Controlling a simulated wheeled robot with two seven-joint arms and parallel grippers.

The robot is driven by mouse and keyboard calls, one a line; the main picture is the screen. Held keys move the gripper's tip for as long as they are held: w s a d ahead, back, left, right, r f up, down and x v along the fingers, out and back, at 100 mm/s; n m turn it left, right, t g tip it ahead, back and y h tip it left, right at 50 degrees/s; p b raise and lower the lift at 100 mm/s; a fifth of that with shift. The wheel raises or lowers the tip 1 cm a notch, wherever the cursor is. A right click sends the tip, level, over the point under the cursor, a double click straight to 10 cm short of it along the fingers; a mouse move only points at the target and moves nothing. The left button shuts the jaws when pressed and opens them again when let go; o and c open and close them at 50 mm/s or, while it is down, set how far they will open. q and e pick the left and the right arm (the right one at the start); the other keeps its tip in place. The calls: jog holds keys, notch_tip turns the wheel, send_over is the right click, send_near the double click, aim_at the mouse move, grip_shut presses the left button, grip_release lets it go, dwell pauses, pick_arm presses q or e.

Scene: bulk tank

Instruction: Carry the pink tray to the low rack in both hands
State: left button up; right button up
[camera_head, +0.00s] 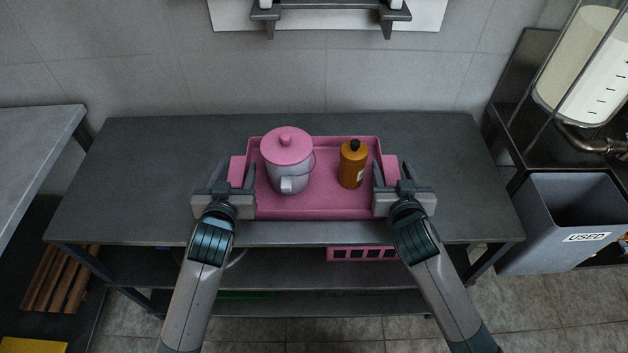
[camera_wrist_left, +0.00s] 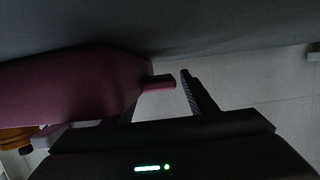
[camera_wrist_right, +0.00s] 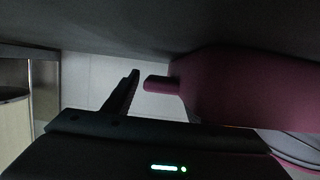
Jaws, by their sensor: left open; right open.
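The pink tray (camera_head: 320,205) lies on the dark table, with a lug at each short end. It holds a grey pail with a pink lid (camera_head: 287,160) and an amber bottle with a black cap (camera_head: 352,165). My left gripper (camera_head: 232,176) is open at the left lug (camera_head: 237,168); in the left wrist view the lug (camera_wrist_left: 158,82) shows between the fingers. My right gripper (camera_head: 397,174) is open at the right lug (camera_head: 390,166), which the right wrist view (camera_wrist_right: 162,84) also shows between the fingers. A low slatted wooden rack (camera_head: 58,278) is at the lower left.
The table (camera_head: 130,180) is clear on both sides of the tray. A pink crate (camera_head: 362,254) sits on the shelf below. A grey bin marked USED (camera_head: 575,237) and a clear tank (camera_head: 590,70) stand at right. A grey worktop (camera_head: 30,150) is at left.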

pick_arm(q)
jog(key=v, duration=1.1)
jog(key=shift+s+r, duration=0.15)
jog(key=shift+s, duration=0.05)
pick_arm(e)
jog(key=shift+s, duration=0.15)
jog(key=v, duration=1.1)
jog(key=shift+s+r, duration=0.2)
jog(key=shift+s, duration=0.15)
